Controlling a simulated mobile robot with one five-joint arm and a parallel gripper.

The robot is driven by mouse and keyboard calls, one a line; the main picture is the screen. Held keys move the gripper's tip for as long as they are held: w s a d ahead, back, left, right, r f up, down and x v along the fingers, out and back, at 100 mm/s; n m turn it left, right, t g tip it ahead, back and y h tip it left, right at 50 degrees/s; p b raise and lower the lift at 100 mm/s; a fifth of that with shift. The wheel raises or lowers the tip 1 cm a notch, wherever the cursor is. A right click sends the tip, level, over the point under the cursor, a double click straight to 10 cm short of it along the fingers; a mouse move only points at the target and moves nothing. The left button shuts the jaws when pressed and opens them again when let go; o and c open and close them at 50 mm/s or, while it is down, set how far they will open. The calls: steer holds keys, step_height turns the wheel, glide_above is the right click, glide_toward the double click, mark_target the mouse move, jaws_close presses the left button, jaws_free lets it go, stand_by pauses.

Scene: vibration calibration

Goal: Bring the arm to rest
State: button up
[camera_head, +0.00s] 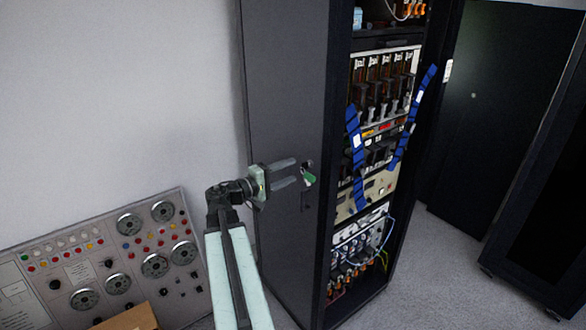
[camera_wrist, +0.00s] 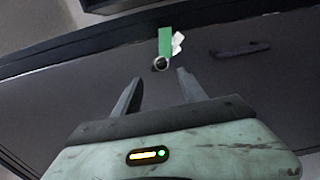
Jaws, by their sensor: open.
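My gripper (camera_head: 293,173) is open, its two fingers apart and pointing at the dark side panel of the tall cabinet (camera_head: 285,90). In the wrist view my gripper (camera_wrist: 157,88) also shows open, with nothing between its fingers. A green tag (camera_head: 309,178) with a small white piece hangs on the panel just beyond the fingertips. In the wrist view the green tag (camera_wrist: 165,42) hangs by a round ring or lock, a little ahead of the fingers. I cannot tell whether a fingertip touches the panel.
A grey control panel (camera_head: 95,240) with dials and buttons stands at the lower left, a brown box (camera_head: 130,318) before it. The cabinet's open front holds equipment and blue cable bundles (camera_head: 356,150). Another dark cabinet (camera_head: 545,190) stands at the right. Carpet (camera_head: 430,270) between them is clear.

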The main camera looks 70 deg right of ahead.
steer(key=v, duration=0.3)
steer(key=shift+a+r, duration=0.1)
steer(key=w+a+f+n+t+h, duration=0.1)
steer(key=w+a+f+n+t, duration=0.15)
steer(key=w+a, duration=0.6)
steer(key=w+a+f+n+t, duration=0.15)
steer(key=w+a+t, duration=0.3)
steer(key=w, duration=0.75)
steer(key=w+a+f+n+t+y, duration=0.1)
steer(key=w+a+f, duration=0.25)
steer(key=a, duration=0.25)
steer(key=w+a+f+t+y, duration=0.2)
steer(key=w+a, duration=0.2)
steer(key=a, duration=0.2)
steer(key=a+f+y, duration=0.4)
steer(key=a, duration=0.8)
steer(key=a+f+n+y, duration=0.1)
steer(key=a+f+y, duration=0.3)
steer(key=a, duration=0.8)
steer(key=w+a+f+y, duration=0.1)
steer(key=a+f+y, duration=0.4)
steer(key=a, duration=0.7)
steer(key=shift+f, duration=0.7)
